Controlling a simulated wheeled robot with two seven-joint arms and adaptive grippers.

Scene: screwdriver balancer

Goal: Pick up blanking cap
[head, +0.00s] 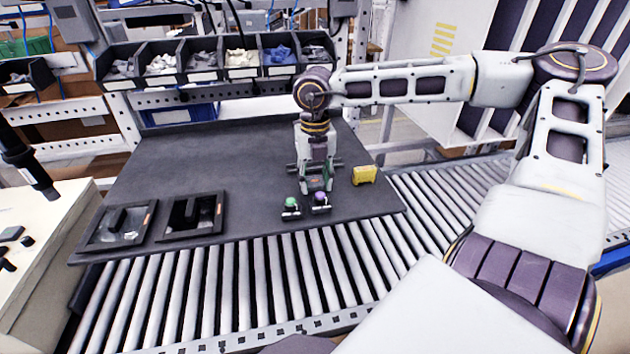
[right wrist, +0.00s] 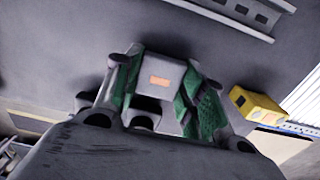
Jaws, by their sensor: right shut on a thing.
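My right gripper (head: 317,184) is low over the dark mat, near its front right part, pointing down. In the right wrist view its green-padded fingers (right wrist: 160,98) are closed around a grey piece with an orange patch (right wrist: 160,78). I cannot tell for sure whether this piece is the blanking cap. Whether the purple one touches the fingers is unclear. My left gripper is not in view.
A yellow box (head: 364,175) lies right of the gripper and also shows in the right wrist view (right wrist: 257,105). Two black trays (head: 160,236) lie on the mat's left. A roller conveyor (head: 240,290) runs in front. Several bins (head: 242,74) line the back. The mat's middle is clear.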

